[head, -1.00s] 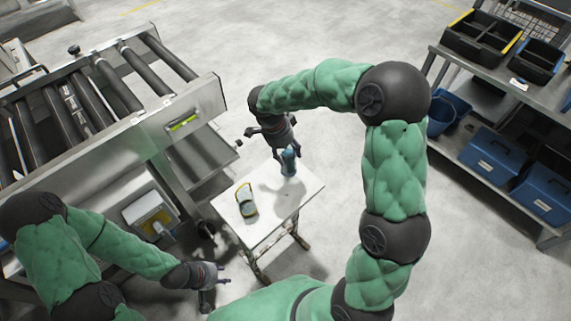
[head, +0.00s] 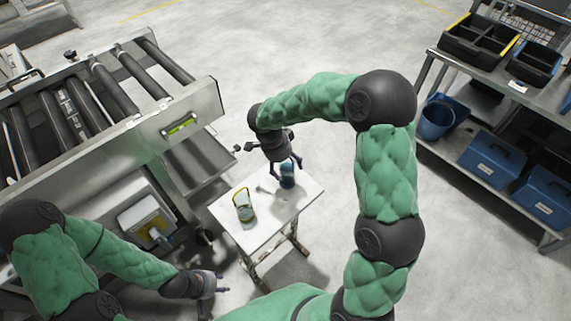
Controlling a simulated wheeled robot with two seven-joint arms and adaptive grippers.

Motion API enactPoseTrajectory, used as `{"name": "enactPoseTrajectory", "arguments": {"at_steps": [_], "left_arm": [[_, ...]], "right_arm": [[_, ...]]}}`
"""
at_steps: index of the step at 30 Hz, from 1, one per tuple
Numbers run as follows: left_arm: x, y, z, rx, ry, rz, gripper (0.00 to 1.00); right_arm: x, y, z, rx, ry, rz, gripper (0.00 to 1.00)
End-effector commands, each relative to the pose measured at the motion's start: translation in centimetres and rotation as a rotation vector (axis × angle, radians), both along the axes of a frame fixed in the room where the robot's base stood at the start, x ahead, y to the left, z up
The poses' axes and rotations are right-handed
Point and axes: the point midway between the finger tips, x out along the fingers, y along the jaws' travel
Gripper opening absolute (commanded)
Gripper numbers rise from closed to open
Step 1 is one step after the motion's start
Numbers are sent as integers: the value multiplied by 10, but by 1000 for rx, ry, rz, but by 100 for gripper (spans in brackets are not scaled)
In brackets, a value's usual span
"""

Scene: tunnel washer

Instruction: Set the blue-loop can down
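The fingers look open, and the can looks to be resting on the table. My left gripper (head: 221,283) is off the table at the lower left, empty, with its fingers apart.
A can with a yellow loop (head: 244,207) stands on the left part of the table. A roller conveyor (head: 150,125) is at the left. A shelf rack (head: 432,70) with trays, blue boxes (head: 497,157) and a blue bucket (head: 436,120) is at the right.

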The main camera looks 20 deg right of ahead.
Motion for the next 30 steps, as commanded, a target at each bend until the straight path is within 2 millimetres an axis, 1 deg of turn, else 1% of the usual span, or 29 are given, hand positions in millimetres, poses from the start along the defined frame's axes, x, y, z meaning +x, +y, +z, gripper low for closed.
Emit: {"name": "enactPoseTrajectory", "arguments": {"at_steps": [6, 9, 11, 18, 24, 27, 30], "left_arm": [[0, 0, 1, 0, 0, 0, 40], [0, 0, 5, 0, 0, 0, 40], [0, 0, 9, 0, 0, 0, 40], [0, 0, 28, 0, 0, 0, 40], [0, 0, 40, 0, 0, 0, 40], [0, 0, 44, 0, 0, 0, 40], [0, 0, 46, 0, 0, 0, 40]], "right_arm": [[0, 0, 1, 0, 0, 0, 77], [1, 1, 7, 0, -1, 0, 77], [1, 3, 15, 0, -3, 1, 77], [4, 15, 62, 1, -4, -1, 77], [5, 24, 96, 1, -2, 0, 77], [5, 28, 108, 0, -2, 1, 77], [6, 30, 115, 0, -1, 0, 77]]}}
